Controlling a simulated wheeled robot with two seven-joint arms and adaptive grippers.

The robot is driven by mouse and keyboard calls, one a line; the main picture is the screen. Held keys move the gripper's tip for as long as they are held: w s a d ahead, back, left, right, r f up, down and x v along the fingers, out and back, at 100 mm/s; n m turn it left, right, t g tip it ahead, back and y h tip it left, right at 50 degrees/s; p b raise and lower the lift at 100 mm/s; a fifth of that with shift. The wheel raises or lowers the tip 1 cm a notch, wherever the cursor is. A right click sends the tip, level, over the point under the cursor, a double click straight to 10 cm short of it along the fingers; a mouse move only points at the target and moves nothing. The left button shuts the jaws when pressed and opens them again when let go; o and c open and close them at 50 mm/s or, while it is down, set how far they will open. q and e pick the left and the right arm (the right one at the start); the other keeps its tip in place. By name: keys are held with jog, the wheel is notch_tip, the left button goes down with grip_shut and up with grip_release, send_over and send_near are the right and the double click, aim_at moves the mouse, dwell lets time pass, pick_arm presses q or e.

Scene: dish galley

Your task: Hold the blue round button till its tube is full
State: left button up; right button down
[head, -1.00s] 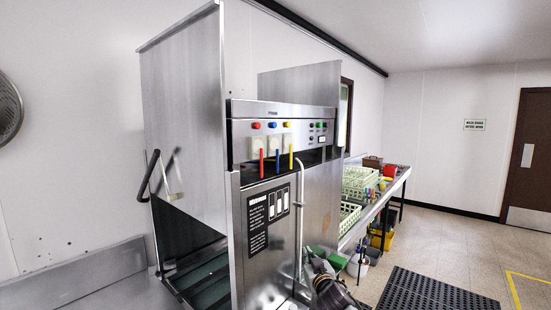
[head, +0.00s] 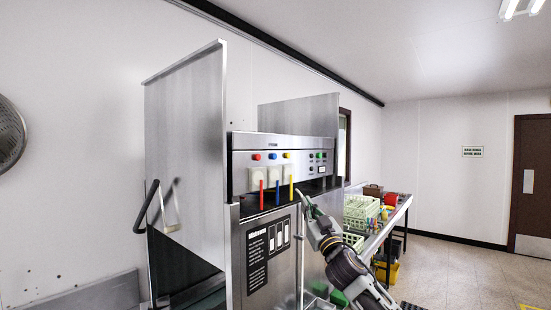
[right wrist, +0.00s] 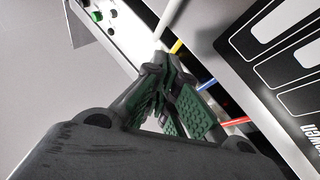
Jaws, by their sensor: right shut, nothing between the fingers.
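The blue button (head: 273,156) sits on the steel control panel between a red button (head: 256,157) and a yellow button (head: 288,155). Below them stand a red tube (head: 262,193), a blue tube (head: 277,190) and a yellow tube (head: 291,187); I cannot tell their fill level. My right gripper (head: 302,195) is shut and empty, right of the yellow tube and below the buttons, apart from the blue button. In the right wrist view its green-padded fingers (right wrist: 163,66) are near the yellow tube (right wrist: 177,47), with the blue tube (right wrist: 208,84) beyond. My left gripper is out of view.
More small buttons, some green (head: 320,156), are at the panel's right. A black label plate (head: 257,258) is on the machine front. A dark handle (head: 146,207) is at the left. A counter with pale green racks (head: 360,207) is to the right.

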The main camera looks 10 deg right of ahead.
aim_at(274, 156)
jog(key=s+a+r+n+t+y, duration=0.1)
jog(key=s+r+n+y, duration=0.1)
jog(key=r, duration=0.6)
jog(key=s+r+n+y, duration=0.2)
jog(key=s+r+y, duration=0.2)
jog(key=r, duration=0.4)
jog(key=shift+s+a+t, duration=0.15)
jog(key=shift+a+t, duration=0.25)
jog(key=shift+w+a+r, duration=0.1)
jog(key=shift+w+a, duration=0.05)
jog(key=shift+w, duration=0.05)
jog(key=w+a+b, duration=0.1)
jog(key=w+a, duration=0.4)
jog(key=w, duration=0.1)
jog(key=shift+w, duration=0.3)
jog(key=shift+w+a, duration=0.15)
dwell(0.9)
jog(key=shift+w+a, duration=0.2)
